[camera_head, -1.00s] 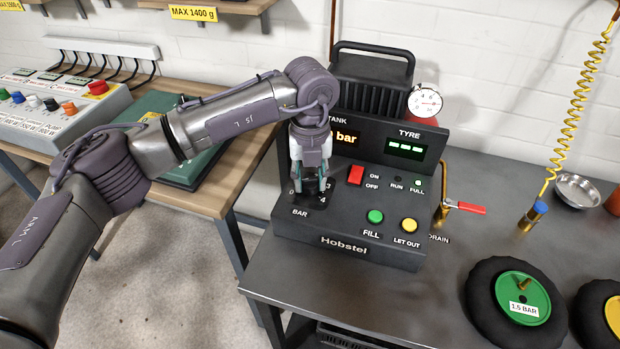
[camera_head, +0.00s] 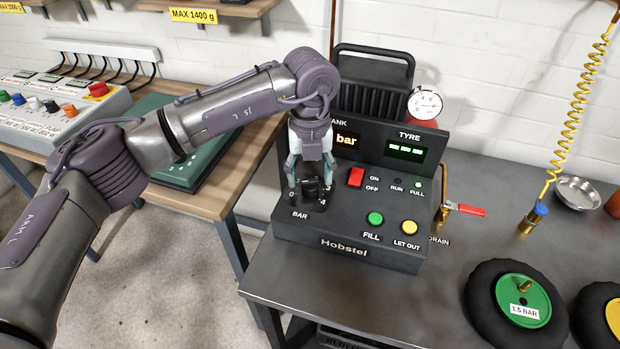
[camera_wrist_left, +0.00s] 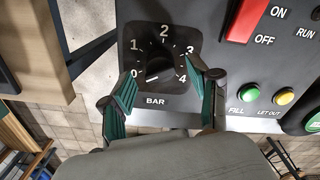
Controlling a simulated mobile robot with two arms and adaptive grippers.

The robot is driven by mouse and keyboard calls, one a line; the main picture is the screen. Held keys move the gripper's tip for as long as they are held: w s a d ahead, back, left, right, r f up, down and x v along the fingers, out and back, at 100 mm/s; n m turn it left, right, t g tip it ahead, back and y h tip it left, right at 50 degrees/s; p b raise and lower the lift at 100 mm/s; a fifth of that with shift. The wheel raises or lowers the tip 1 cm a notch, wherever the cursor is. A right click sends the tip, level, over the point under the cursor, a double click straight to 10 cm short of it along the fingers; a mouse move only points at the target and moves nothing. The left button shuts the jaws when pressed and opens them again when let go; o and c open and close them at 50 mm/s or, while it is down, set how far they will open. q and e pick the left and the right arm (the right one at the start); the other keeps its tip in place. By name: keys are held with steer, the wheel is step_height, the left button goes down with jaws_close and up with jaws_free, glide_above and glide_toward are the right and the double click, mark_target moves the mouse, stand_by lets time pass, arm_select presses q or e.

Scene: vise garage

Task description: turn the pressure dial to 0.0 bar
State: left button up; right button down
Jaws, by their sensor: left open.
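The pressure dial is a black knob (camera_head: 310,188) on a dark plate marked BAR, at the left of the Hobstel console (camera_head: 345,244). In the left wrist view the knob (camera_wrist_left: 158,66) sits inside a scale from 0 to 4. Its short white mark is at the lower left, toward the 0 side; the exact reading is hard to tell. My left gripper (camera_head: 310,176) is open just above the knob. In the left wrist view its green-padded fingers (camera_wrist_left: 161,72) are spread to either side of the dial, apart from the knob. My right gripper is not in view.
The red switch (camera_head: 356,176), green FILL button (camera_head: 375,218) and yellow LET OUT button (camera_head: 409,226) are right of the dial. A red-handled drain valve (camera_head: 465,209) juts from the console's right side. A tyre (camera_head: 480,300) lies on the bench at right.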

mark_target(310, 181)
arm_select(q)
step_height(310, 181, up, 10)
steer(key=shift+r, duration=0.15)
stand_by(0.6)
